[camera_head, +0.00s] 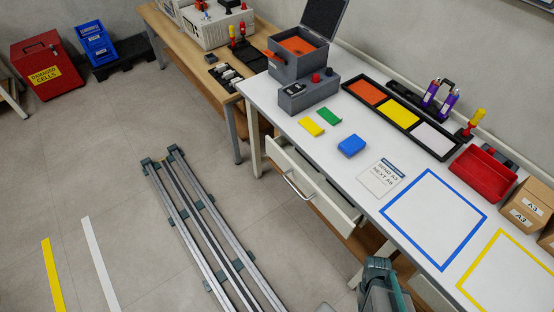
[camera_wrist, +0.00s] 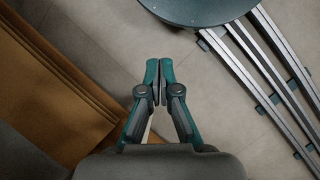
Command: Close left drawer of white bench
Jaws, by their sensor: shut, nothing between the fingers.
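The white bench (camera_head: 395,128) runs along the wall at the right in the head view. Its left drawer (camera_head: 318,197) stands pulled out from the bench front. The drawer's front panel is white with a metal bar handle (camera_head: 297,188), and a dark gap shows behind the panel. My gripper (camera_wrist: 159,64) shows in the wrist view, its teal and dark fingers together and empty, above the grey floor. The fingers touch no drawer there. In the head view my fingertips cannot be made out; only part of my arm shows at the bottom, right of the drawer.
A wooden board (camera_wrist: 60,95) lies left of my gripper in the wrist view. Floor rails (camera_head: 205,225) run in front of the bench. The floor at left is mostly clear.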

